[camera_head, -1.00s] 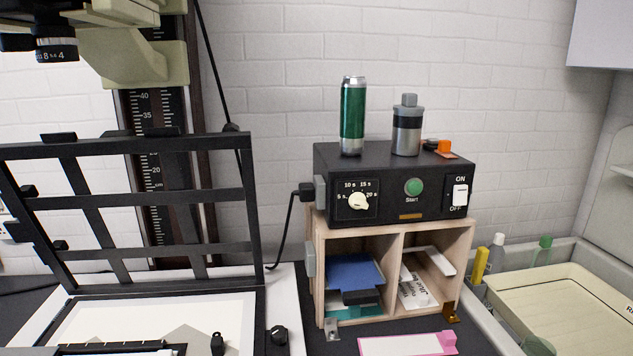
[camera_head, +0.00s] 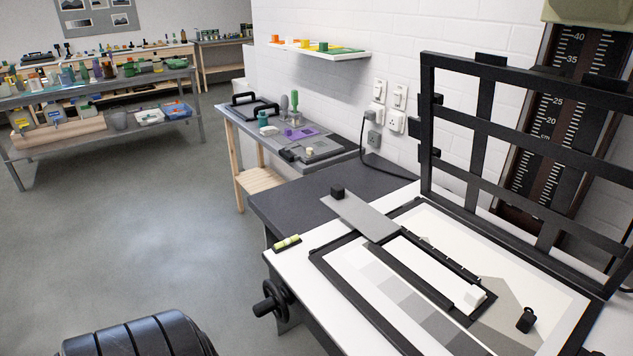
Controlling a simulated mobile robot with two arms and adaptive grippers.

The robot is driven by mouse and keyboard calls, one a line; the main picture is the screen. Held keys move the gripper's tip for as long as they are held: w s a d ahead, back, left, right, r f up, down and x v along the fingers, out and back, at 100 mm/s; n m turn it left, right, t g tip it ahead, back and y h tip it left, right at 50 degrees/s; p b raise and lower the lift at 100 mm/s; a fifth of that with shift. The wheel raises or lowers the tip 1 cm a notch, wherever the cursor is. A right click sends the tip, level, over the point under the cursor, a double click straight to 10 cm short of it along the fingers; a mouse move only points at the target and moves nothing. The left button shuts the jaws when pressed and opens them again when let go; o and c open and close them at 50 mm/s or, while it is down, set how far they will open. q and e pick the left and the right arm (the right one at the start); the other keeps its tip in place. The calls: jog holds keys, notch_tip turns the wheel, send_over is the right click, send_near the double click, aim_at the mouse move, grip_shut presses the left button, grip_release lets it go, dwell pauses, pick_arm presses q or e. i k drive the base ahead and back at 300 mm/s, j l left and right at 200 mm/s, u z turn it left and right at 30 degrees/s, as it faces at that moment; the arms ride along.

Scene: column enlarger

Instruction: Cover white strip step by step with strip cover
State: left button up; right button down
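The strip cover appears to be the flat grey plate (camera_head: 358,216) with a black knob (camera_head: 338,192) at its far left end. It lies at the far left end of a narrow black frame on the enlarger's easel, partly overhanging it. The white strip (camera_head: 424,267) lies inside that frame, with most of its length uncovered. A small white block (camera_head: 474,298) sits at the strip's near right end. Neither gripper shows in view.
The black hinged masking frame (camera_head: 520,150) stands raised at the right. A small black ringed piece (camera_head: 526,320) sits on the easel. A handwheel (camera_head: 273,300) juts from the front left edge. A side table (camera_head: 300,148) with several items stands behind; the floor at left is clear.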

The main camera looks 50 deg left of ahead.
aim_at(375, 226)
jog(key=u, duration=1.3)
